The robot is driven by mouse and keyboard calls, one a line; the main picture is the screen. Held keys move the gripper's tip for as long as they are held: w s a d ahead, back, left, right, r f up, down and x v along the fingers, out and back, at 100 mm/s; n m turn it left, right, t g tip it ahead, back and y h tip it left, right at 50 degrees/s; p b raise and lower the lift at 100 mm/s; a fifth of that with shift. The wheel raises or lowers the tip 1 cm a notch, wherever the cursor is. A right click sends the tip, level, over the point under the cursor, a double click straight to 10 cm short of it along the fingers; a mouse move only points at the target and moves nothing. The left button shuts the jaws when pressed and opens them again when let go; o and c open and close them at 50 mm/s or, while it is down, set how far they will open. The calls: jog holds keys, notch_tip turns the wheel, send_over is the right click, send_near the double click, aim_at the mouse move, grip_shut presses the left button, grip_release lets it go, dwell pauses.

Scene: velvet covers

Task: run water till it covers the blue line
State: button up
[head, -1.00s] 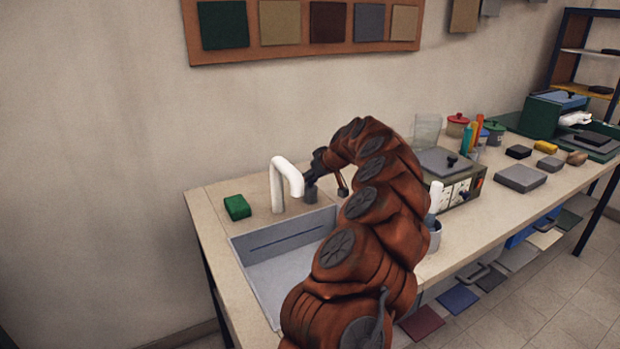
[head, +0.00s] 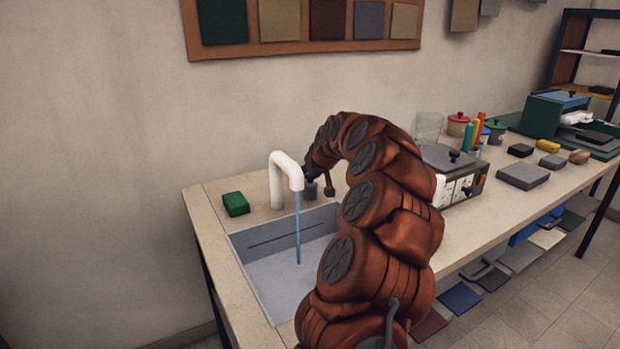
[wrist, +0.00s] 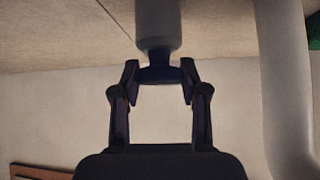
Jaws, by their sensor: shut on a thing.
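The white spout (head: 286,164) stands behind the grey sink (head: 262,290), and a thin blue stream of water (head: 298,230) falls from it to the sink floor. The blue line (head: 268,243) runs along the sink's back inner wall and is uncovered. I see no clear water surface on the floor. My gripper (head: 319,185) is just right of the spout, over the tap's grey post (head: 311,191). In the wrist view my gripper (wrist: 160,70) is shut on the dark blue tap knob (wrist: 159,76), one finger on each side. My arm hides the sink's right part.
A green block (head: 236,204) lies on the counter (head: 212,230) left of the spout. A grey box with a dark knob (head: 447,158), a clear container (head: 429,127) and several lidded pots stand to the right. The wall behind is close.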

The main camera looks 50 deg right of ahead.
dwell(0.3)
jog(key=o, duration=1.2)
jog(key=shift+c, duration=0.2)
jog(key=shift+s+r, duration=0.1)
jog(key=v, duration=1.1)
jog(key=shift+s+a+r, duration=0.2)
jog(key=shift+a+r, duration=0.05)
